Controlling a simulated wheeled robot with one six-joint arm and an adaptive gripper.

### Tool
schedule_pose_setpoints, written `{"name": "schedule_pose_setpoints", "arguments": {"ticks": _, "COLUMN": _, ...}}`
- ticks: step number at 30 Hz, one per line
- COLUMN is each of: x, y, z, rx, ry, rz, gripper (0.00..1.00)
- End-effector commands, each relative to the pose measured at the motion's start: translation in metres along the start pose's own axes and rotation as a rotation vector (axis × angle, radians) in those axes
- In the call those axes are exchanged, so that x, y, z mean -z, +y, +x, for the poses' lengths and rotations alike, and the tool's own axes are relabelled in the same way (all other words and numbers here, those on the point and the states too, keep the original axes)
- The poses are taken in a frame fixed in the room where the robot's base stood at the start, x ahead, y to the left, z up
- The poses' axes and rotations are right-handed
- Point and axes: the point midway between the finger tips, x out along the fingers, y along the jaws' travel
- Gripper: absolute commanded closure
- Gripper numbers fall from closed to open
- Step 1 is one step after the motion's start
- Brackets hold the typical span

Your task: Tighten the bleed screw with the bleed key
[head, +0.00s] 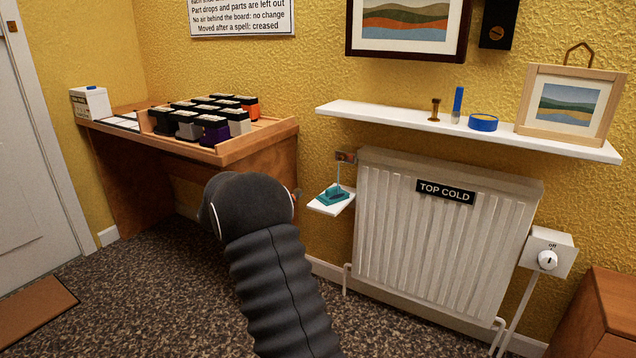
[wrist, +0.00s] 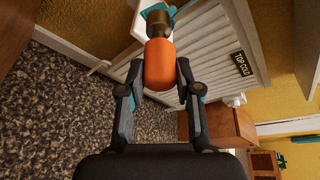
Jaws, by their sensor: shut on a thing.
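In the wrist view my gripper (wrist: 159,75) is shut on the orange handle of the bleed key (wrist: 158,60). The key's brass end (wrist: 159,28) points away from the jaws, in front of something teal. In the head view my black arm hides the gripper and key. The radiator (head: 435,240) carries a "TOP COLD" label; it also shows in the wrist view (wrist: 205,45). A small brass-coloured fitting (head: 345,156) at its upper left corner looks like the bleed screw; its details are too small to tell.
A small white ledge (head: 322,208) with a teal stand (head: 333,196) sits left of the radiator. A wall shelf (head: 400,119) above holds small items and a picture. A valve box (head: 549,250) is at the right. A wooden desk (head: 255,145) with several dark-topped blocks stands left.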

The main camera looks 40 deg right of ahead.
Motion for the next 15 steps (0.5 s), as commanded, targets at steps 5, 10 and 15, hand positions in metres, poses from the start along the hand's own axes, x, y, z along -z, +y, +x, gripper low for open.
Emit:
{"name": "schedule_pose_setpoints", "arguments": {"ticks": 5, "x": -0.019, "y": -0.058, "z": 0.05, "rx": 0.029, "ry": 0.049, "rz": 0.061, "gripper": 1.0}}
{"name": "schedule_pose_setpoints", "arguments": {"ticks": 10, "x": -0.029, "y": -0.096, "z": 0.073, "rx": 0.043, "ry": 0.07, "rz": 0.087, "gripper": 1.0}}
{"name": "schedule_pose_setpoints", "arguments": {"ticks": 15, "x": -0.033, "y": -0.11, "z": 0.081, "rx": 0.047, "ry": 0.076, "rz": 0.094, "gripper": 1.0}}
